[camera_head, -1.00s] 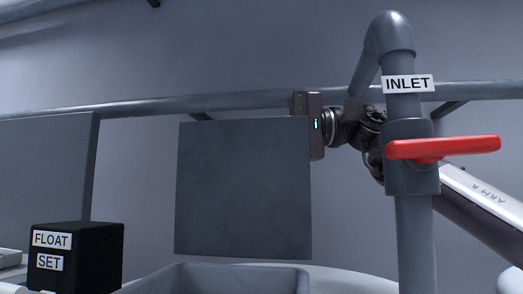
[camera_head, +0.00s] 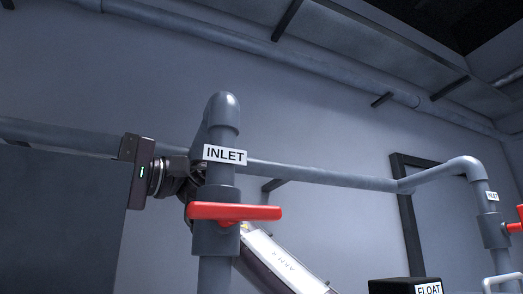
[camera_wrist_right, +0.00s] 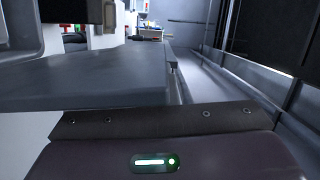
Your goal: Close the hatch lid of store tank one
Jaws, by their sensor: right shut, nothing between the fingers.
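The hatch lid (camera_head: 60,220) is a dark grey square panel standing raised, partly cut off at the lower left of the head view. A grey panel (camera_wrist_right: 120,80), which looks like the same lid, stretches ahead of my gripper in the right wrist view. My right gripper (camera_head: 129,148) is shut and empty beside the lid's upper right edge. It fills the bottom of the wrist view (camera_wrist_right: 150,120). I cannot tell whether it touches the lid. The hatch opening is out of the head view now. My left gripper is not in view.
A grey inlet pipe (camera_head: 215,265) with a red valve handle (camera_head: 235,212) stands in front of my right arm. A wall pipe (camera_head: 320,176) runs behind. A second inlet pipe (camera_head: 490,232) and a black float box (camera_head: 390,287) are at the right.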

